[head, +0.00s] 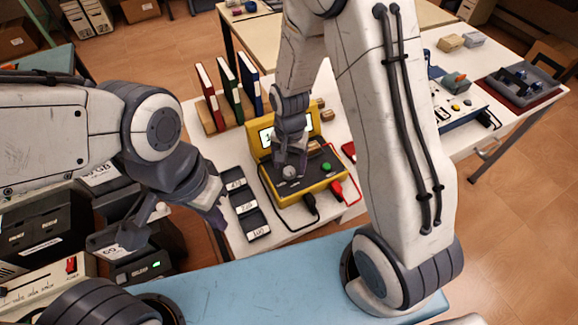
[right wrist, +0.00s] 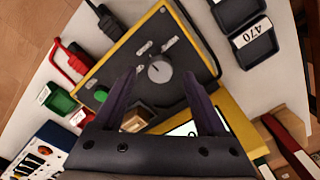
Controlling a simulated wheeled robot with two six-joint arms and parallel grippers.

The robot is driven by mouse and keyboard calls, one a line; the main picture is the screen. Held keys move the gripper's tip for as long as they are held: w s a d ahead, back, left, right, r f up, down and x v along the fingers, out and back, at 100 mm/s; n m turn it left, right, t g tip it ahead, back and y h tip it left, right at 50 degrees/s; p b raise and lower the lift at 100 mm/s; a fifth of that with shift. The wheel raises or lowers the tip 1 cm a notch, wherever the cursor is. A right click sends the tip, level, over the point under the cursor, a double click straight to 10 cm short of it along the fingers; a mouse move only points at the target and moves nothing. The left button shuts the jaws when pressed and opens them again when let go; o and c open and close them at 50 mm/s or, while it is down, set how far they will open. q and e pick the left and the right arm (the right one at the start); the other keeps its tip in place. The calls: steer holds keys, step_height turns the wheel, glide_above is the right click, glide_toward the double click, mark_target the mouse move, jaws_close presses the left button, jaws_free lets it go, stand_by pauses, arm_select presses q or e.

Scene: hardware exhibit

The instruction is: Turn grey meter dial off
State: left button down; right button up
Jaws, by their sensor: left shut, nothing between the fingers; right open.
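The yellow meter case (head: 332,183) stands open on the white table, its lid with a lit screen raised behind. The grey dial (right wrist: 159,69) sits on the dark panel, with small white labels beside it; they are too small to read. It also shows below my right gripper in the head view (head: 290,172). My right gripper (right wrist: 158,78) is open, its two dark fingers reaching either side of the dial in the wrist picture. Contact cannot be told. My left gripper (head: 217,218) is shut and empty, left of the meter, near the table's left edge.
A green button (right wrist: 101,94) and red and black plugs with cables share the meter. Black labelled trays (head: 247,208) lie left of it, binders (head: 230,90) behind. A blue-topped surface (head: 270,275) is in front. A blue-and-white device (head: 455,95) stands right.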

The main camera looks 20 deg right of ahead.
steer(key=shift+f, duration=0.95)
jaws_close()
steer(key=shift+n, duration=0.4)
steer(key=n, duration=0.3)
steer(key=shift+n, duration=0.3)
steer(key=shift+n+p, duration=0.45)
steer(key=shift+n, duration=1.85)
